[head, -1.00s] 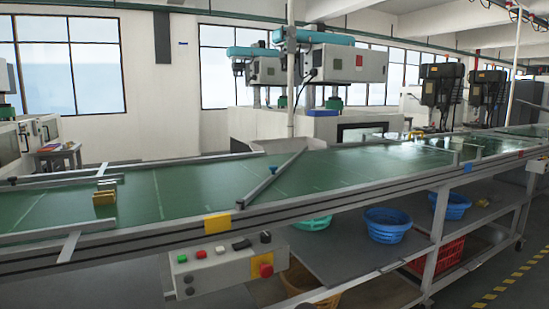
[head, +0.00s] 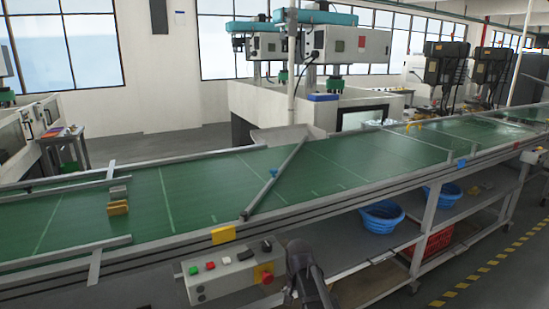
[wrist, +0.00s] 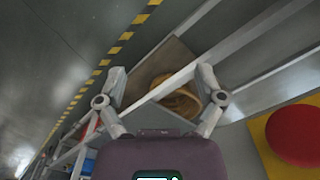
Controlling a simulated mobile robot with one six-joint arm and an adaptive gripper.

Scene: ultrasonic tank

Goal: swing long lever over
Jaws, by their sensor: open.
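The long lever (head: 287,160) is a grey bar lying slantwise across the green conveyor belt (head: 345,165). Its near end is at the front rail and its far end at the back rail. A blue knob (head: 273,173) sits about midway along it. My gripper (wrist: 160,72) is open and empty in the wrist view, beside the conveyor frame. The lever is not recognisable in the wrist view. In the head view a dark part of my arm shows at the bottom, in front of the conveyor and right of the control box, well short of the lever.
A control box (head: 225,277) with buttons hangs below the front rail. Its red button (head: 267,278) also shows large in the wrist view (wrist: 297,135). Yellow and grey blocks (head: 118,207) lie on the belt at left, between short grey bars. Blue baskets (head: 381,217) stand on the shelf below.

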